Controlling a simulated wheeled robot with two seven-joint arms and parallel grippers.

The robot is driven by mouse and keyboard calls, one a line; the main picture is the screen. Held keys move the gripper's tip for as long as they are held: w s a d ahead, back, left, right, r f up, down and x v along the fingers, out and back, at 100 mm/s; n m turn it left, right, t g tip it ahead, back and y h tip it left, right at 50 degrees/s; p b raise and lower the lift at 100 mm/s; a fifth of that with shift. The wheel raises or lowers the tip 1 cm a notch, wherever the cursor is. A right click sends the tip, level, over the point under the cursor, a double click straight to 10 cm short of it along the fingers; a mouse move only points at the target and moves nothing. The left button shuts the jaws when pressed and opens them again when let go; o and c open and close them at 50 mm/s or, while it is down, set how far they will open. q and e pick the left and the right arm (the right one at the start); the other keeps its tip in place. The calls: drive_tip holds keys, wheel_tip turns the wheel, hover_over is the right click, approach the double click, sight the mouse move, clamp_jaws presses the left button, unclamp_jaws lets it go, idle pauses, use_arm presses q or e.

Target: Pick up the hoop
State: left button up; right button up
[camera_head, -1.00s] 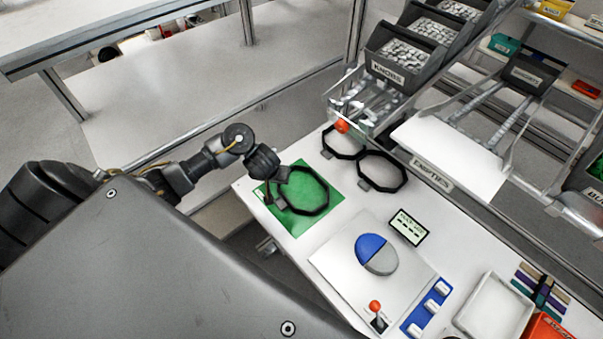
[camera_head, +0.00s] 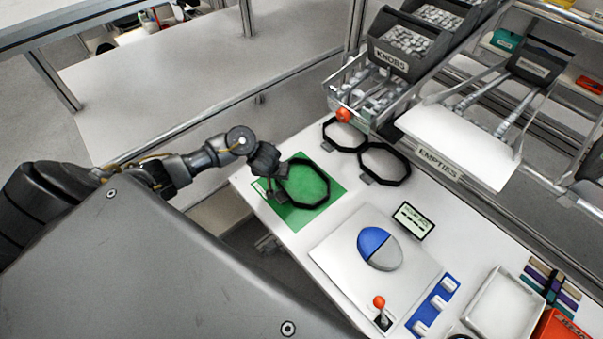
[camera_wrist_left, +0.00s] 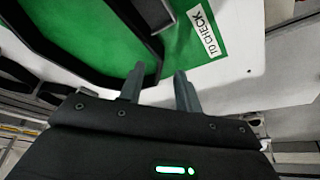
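The black, many-sided hoop (camera_head: 328,184) lies on a green mat (camera_head: 336,197) at the table's left end. In the left wrist view the hoop (camera_wrist_left: 50,62) fills the upper left. My left gripper (camera_head: 277,184) is at the hoop's left side, close above the mat. In the left wrist view my left gripper (camera_wrist_left: 160,80) has its two fingers apart, with mat and white table showing between them. The left finger overlaps the hoop's near corner; I cannot tell whether it touches. My right gripper is not in view.
Two more black hoops (camera_head: 385,146) lie behind, below a clear bin (camera_head: 372,98). A panel with a blue and grey dome (camera_head: 379,249) and a red-knobbed lever (camera_head: 380,304) stands to the right. The mat bears a TO CHECK label (camera_wrist_left: 203,30). A white tray (camera_head: 470,316) is front right.

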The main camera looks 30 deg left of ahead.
use_arm(q)
drive_tip(key=x, duration=0.3)
drive_tip(key=shift+b, duration=0.3)
drive_tip(key=shift+s+r, duration=0.1)
drive_tip(key=shift+r, duration=0.05)
drive_tip(key=shift+c, duration=0.5)
clamp_jaws()
drive_tip(key=shift+r, duration=0.1)
